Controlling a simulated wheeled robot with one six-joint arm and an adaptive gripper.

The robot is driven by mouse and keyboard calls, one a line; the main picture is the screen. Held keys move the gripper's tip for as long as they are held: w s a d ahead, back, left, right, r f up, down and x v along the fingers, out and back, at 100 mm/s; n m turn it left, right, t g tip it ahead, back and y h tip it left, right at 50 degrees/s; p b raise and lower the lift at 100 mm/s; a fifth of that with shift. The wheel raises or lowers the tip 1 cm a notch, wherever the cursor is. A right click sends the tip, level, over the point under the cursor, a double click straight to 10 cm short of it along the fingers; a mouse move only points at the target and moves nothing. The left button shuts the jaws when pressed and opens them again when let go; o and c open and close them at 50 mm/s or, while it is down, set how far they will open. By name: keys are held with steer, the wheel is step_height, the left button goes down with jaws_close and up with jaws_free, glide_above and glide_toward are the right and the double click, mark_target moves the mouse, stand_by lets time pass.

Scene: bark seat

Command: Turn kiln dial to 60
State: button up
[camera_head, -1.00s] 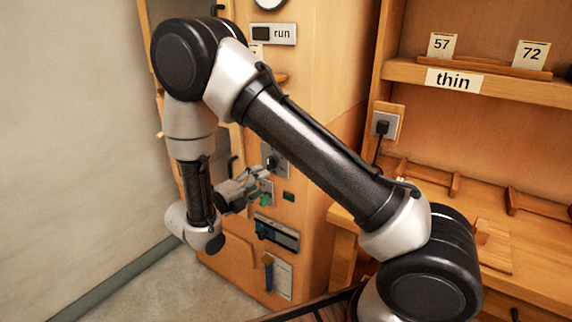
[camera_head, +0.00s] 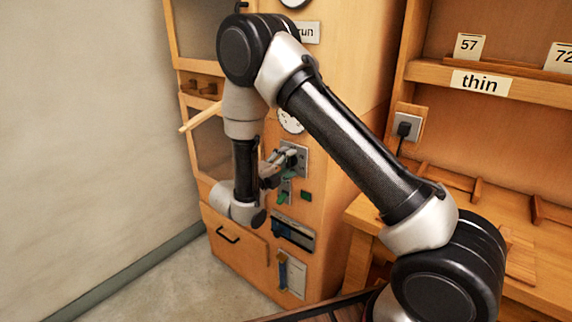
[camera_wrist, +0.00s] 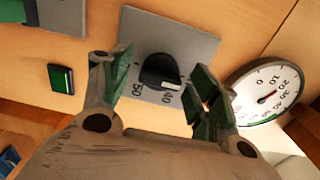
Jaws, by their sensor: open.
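The kiln dial (camera_wrist: 160,72) is a black knob with a pale pointer mark on a grey plate (camera_wrist: 200,42). In the wrist view the numbers 50 and 40 show on the plate, and the pale mark points close to 40. My gripper (camera_wrist: 158,88) is open, with one green-padded finger on each side of the knob and apart from it. In the head view my gripper (camera_head: 284,164) is in front of the plate on the wooden kiln cabinet (camera_head: 340,150), and the knob is mostly hidden.
A round gauge (camera_wrist: 268,93) with a red needle is beside the plate. A green button (camera_wrist: 61,79) is on the other side. Below the dial are a blue slider (camera_head: 292,232) and a lower handle (camera_head: 283,270). A bench stands at right.

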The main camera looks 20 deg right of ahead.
steer(key=c, duration=1)
